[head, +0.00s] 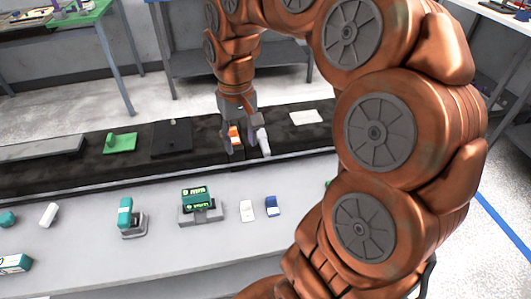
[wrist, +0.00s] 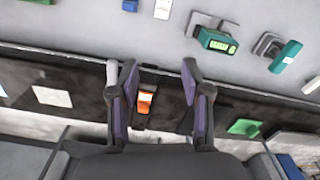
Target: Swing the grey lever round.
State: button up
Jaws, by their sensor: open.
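A pale grey, upright bar (head: 263,142), which looks like the grey lever, stands on the dark padded strip (head: 90,160) just right of my gripper. In the wrist view the grey lever (wrist: 112,74) shows beside the left finger, partly overlapped by it; I cannot tell whether they touch. My gripper (head: 240,138) is open and points down over the strip. In the wrist view my gripper (wrist: 158,80) has its fingers well apart, with an orange piece (wrist: 145,102) on a dark base showing between them. The lever's pivot is hidden.
A white plate (head: 306,117) lies right of the lever. A black plate (head: 172,138) and a green plate (head: 120,142) lie to the left. On the grey front surface (head: 165,262) stand a green-and-grey device (head: 195,205), a teal-topped piece (head: 125,212) and small white and blue blocks.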

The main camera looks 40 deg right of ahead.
aim_at(266, 146)
jog(key=w+d+f+m+b, duration=0.1)
jog(key=w+d+f, duration=0.1)
jog(key=d, duration=0.2)
jog(key=w+d+f+m+b, duration=0.1)
jog(key=w+d, duration=0.1)
jog(key=d, duration=0.2)
jog(key=w+d+f+m+b, duration=0.1)
jog(key=w+d+f+b, duration=0.1)
jog(key=d, duration=0.2)
jog(key=shift+w+d+f, duration=0.1)
jog(key=shift+w+f, duration=0.05)
jog(key=shift+f, duration=3.95)
jog(key=shift+c, duration=0.2)
grip_shut()
